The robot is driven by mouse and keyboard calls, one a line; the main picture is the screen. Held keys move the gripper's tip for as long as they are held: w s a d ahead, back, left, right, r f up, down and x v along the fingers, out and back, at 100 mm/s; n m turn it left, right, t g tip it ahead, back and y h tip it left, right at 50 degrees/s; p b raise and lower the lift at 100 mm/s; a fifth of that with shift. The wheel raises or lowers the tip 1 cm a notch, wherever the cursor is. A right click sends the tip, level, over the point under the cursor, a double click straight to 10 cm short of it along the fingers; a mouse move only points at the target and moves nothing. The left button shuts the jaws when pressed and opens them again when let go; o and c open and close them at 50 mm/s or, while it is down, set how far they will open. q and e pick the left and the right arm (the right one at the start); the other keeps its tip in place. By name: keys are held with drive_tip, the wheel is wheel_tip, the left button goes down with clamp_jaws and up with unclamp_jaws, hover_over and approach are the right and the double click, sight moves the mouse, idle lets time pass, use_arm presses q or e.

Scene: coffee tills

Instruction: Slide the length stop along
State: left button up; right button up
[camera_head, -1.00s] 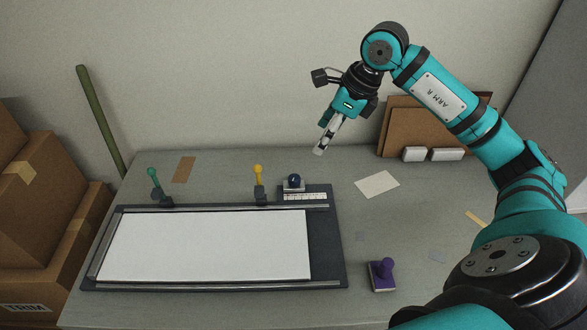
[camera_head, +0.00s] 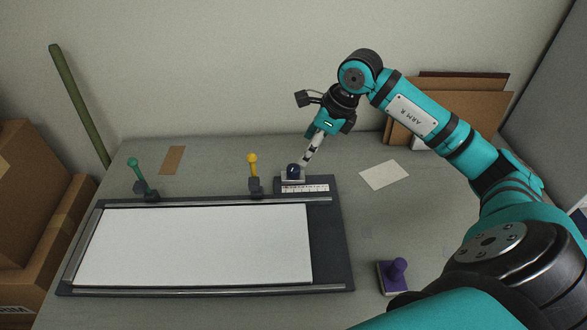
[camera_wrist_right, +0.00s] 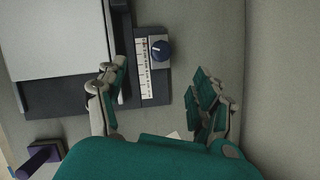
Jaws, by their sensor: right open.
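The length stop, a dark blue round knob (camera_head: 293,170) on a pale metal block, sits at the left end of a white ruled scale (camera_head: 305,188) at the trimmer board's back right corner. The knob also shows in the right wrist view (camera_wrist_right: 160,51), ahead of the fingertips and between their lines. My right gripper (camera_head: 307,160) is open and empty, tilted down just right of and above the knob, apparently not touching it. Its two fingers frame the scale in the wrist view (camera_wrist_right: 157,85). My left gripper is not in view.
A white sheet (camera_head: 195,245) lies on the dark trimmer board (camera_head: 330,255). A yellow-knobbed lever (camera_head: 252,165) stands left of the stop, a green one (camera_head: 135,172) farther left. A purple stamp (camera_head: 397,272) and a pale card (camera_head: 384,175) lie to the right.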

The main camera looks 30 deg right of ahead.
sight(296, 167)
drive_tip(key=p+x, duration=0.1)
drive_tip(key=x, duration=1)
drive_tip(key=shift+p, duration=0.3)
